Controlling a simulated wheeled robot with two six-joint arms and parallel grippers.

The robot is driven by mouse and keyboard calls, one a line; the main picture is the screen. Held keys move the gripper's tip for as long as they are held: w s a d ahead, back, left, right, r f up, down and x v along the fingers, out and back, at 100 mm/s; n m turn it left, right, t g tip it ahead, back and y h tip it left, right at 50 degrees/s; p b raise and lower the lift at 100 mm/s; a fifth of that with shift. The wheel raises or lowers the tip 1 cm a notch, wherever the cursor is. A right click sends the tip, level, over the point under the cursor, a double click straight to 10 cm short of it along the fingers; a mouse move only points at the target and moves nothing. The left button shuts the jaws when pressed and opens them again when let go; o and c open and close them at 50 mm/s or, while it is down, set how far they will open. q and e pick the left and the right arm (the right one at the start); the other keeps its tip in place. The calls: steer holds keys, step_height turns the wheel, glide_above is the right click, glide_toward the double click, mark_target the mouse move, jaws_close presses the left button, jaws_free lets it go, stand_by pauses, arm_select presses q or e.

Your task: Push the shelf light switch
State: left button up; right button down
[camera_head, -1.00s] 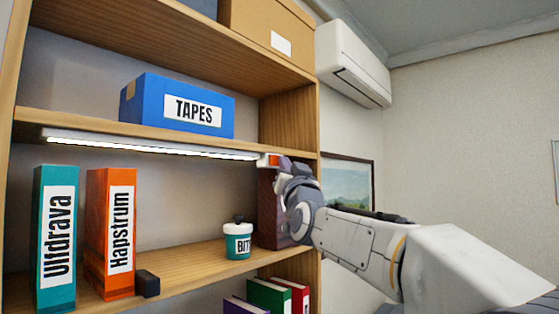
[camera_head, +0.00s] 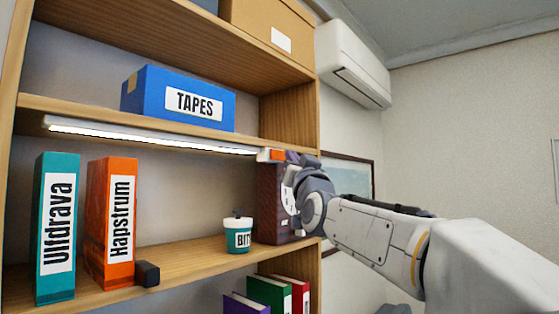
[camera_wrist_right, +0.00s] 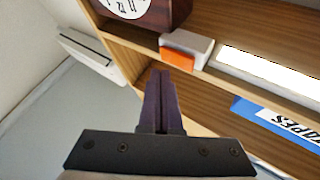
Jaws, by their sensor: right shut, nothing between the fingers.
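The shelf light switch is a white block with an orange face (camera_head: 277,155), at the right end of the light strip (camera_head: 150,138) under the shelf. The strip glows white. The switch also shows in the right wrist view (camera_wrist_right: 178,58), orange side toward me. My right gripper (camera_head: 292,156) is close to the right of the switch in the head view. In the wrist view its dark purple fingers (camera_wrist_right: 160,74) are shut and empty, with tips just short of the orange face; actual contact cannot be told. My left gripper is not in view.
A dark clock (camera_head: 270,205) stands below the switch, partly behind my right gripper. A blue TAPES box (camera_head: 150,95) sits on the shelf above. Teal (camera_head: 57,170) and orange (camera_head: 105,170) binders, a black block (camera_head: 147,274) and a teal cup (camera_head: 237,240) stand below.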

steer(key=s+d+b, duration=0.1)
steer(key=d+b, duration=0.1)
steer(key=s+d+b, duration=0.1)
steer(key=d, duration=0.1)
steer(key=shift+s+b, duration=0.35)
steer(key=shift+s, duration=0.05)
steer(key=s+a+f+n+g, duration=0.1)
steer(key=a+f+g, duration=0.2)
steer(key=f, duration=0.6)
steer(key=s+a+f+n+g, duration=0.1)
steer(key=a+f+g, duration=0.25)
steer(key=f, duration=0.55)
steer(key=s+a+f+n+g, duration=0.1)
steer(key=s+f+g, duration=0.25)
steer(key=f, duration=0.55)
steer(key=s+a+f+n+g, duration=0.1)
steer(key=s+f+g, duration=0.2)
steer(key=s+f, duration=0.35)
steer(key=s+d+f+n+g+h, duration=0.1)
steer(key=s+d+f+g, duration=0.3)
steer(key=s+f, duration=0.8)
steer(key=s+d+f+n+g+h, duration=0.1)
steer(key=s+d+f+g+h, duration=0.3)
steer(key=s+f, duration=0.9)
steer(key=d+g, duration=0.1)
steer(key=d, duration=0.2)
steer(key=shift+s+n+g+h, duration=0.3)
steer(key=shift+n, duration=0.1)
